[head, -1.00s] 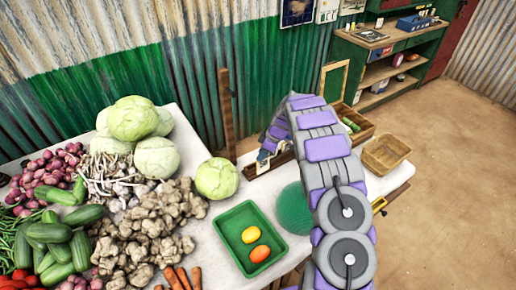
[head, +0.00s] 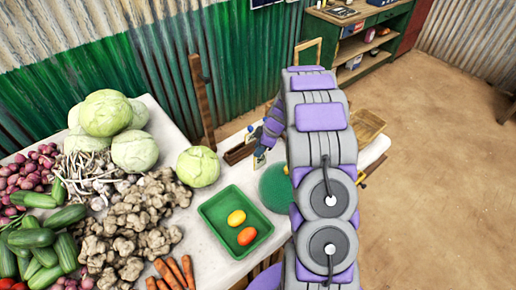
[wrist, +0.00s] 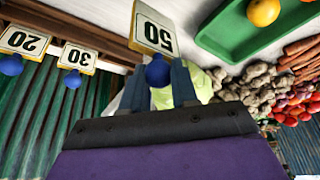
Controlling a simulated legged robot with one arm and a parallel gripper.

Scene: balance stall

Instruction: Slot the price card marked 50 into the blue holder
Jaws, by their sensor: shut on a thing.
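The price card marked 50 (wrist: 153,28) shows upside down in the wrist view, white with a yellow edge and a blue knob (wrist: 158,72). My gripper (wrist: 157,78) is shut on this knob, with the card beyond the fingertips. In the head view my gripper (head: 262,145) is small and partly behind my arm, above the table's far side. Similar cards marked 20 (wrist: 24,41) and 30 (wrist: 78,57) stand beside a wooden edge at the left of the wrist view. I cannot make out the blue holder in either view.
A green tray (head: 208,212) with a yellow and an orange fruit lies on the white table, next to a green round thing (head: 275,187). Cabbages (head: 198,166), ginger (head: 130,225) and other vegetables crowd the left. A wooden post (head: 201,105) stands behind. Floor at right is clear.

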